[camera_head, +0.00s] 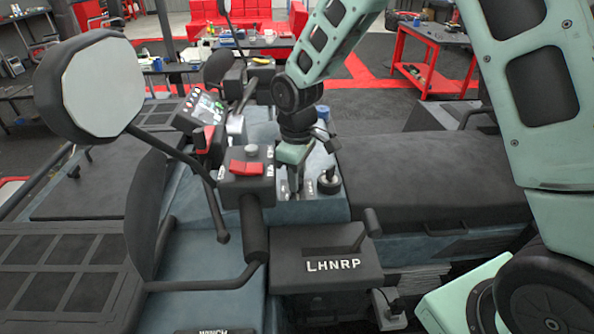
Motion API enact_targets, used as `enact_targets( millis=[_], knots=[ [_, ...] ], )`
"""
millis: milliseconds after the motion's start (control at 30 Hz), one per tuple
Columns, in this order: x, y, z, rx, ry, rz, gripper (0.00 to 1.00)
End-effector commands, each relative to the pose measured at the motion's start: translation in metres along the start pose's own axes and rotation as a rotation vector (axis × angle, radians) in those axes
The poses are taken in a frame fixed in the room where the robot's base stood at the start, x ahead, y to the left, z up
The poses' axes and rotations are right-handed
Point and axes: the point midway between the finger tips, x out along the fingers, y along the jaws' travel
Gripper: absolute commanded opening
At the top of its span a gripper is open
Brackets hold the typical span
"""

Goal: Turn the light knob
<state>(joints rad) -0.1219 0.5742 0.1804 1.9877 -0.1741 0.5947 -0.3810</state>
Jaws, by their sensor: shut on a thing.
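My gripper (296,188) points down at the small blue-grey console panel (305,212) in the middle of the vehicle. Its fingers are shut on a small part there, which I take to be the light knob. The fingers hide most of that part, so its turned angle cannot be read. A round black knob (328,181) stands on the same panel just right of the fingers and apart from them. Small white labels on the panel are too small to read.
Left of my gripper is a handlebar switch box (248,172) with a red switch, close to the fingers. A mirror (92,88) and a display (208,107) are further left. The black seat (430,175) is on the right. A gear lever box marked LHNRP (325,262) is in front.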

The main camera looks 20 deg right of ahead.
Motion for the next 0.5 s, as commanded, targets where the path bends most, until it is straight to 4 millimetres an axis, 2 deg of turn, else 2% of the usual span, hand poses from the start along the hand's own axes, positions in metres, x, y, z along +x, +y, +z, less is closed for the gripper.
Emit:
enact_targets(
  millis=[200,233,300,500],
  knots=[
    [-0.0013,0.0006,-0.0012,-0.002,0.004,0.003,0.06],
    [-0.0013,0.0006,-0.0012,-0.002,0.004,0.003,0.31],
    [-0.0012,0.0006,-0.0011,-0.001,0.003,0.002,0.51],
    [-0.0006,0.0003,-0.0006,0.0,0.002,0.001,0.51]
  ],
)
